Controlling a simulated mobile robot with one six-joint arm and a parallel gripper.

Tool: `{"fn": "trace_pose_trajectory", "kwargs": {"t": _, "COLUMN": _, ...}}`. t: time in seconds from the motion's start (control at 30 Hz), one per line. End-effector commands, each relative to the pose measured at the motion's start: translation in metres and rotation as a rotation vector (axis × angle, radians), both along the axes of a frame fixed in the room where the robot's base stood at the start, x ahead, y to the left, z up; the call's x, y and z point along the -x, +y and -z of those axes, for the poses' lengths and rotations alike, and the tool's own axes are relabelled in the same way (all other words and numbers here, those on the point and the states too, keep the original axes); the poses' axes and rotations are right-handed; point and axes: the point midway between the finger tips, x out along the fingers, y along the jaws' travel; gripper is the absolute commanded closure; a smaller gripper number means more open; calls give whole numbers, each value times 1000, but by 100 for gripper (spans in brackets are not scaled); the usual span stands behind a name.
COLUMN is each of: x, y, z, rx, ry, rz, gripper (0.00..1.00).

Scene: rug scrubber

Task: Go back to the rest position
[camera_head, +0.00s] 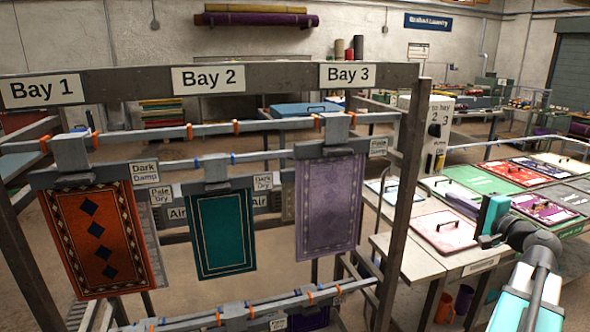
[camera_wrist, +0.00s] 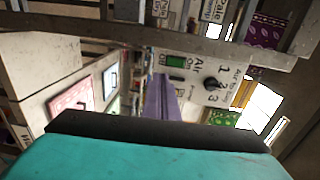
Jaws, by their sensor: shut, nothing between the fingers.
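My gripper (camera_head: 490,222) is at the right of the head view, raised in front of the table with the coloured panels. Its teal and dark parts show edge-on, and it looks shut with nothing held. My arm runs from it down to the lower right corner. No rug is in contact with my gripper.
A rack left of my arm holds an orange rug (camera_head: 93,238), a teal rug (camera_head: 219,233) and a purple rug (camera_head: 329,207). Its right post (camera_head: 403,200) stands between them and my arm. A white control panel (camera_wrist: 205,75) with a dial shows in the wrist view.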

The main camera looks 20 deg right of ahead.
Motion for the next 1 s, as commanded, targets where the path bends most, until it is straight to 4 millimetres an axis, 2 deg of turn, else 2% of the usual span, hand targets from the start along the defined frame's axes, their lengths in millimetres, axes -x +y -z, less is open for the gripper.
{"fn": "trace_pose_trajectory", "kwargs": {"t": 0.17, "x": -13, "y": 12, "z": 26, "rx": 0, "ry": 42, "rz": -25, "gripper": 100}}
{"fn": "trace_pose_trajectory", "kwargs": {"t": 0.27, "x": -27, "y": 27, "z": 54, "rx": 2, "ry": 91, "rz": -53, "gripper": 100}}
{"fn": "trace_pose_trajectory", "kwargs": {"t": 0.47, "x": -58, "y": 73, "z": 133, "rx": 19, "ry": 226, "rz": -136, "gripper": 100}}
{"fn": "trace_pose_trajectory", "kwargs": {"t": 0.6, "x": -73, "y": 111, "z": 191, "rx": 38, "ry": 328, "rz": -205, "gripper": 100}}
{"fn": "trace_pose_trajectory", "kwargs": {"t": 0.8, "x": -83, "y": 169, "z": 273, "rx": 77, "ry": 474, "rz": -315, "gripper": 100}}
{"fn": "trace_pose_trajectory", "kwargs": {"t": 1.0, "x": -80, "y": 230, "z": 350, "rx": 130, "ry": 616, "rz": -433, "gripper": 100}}
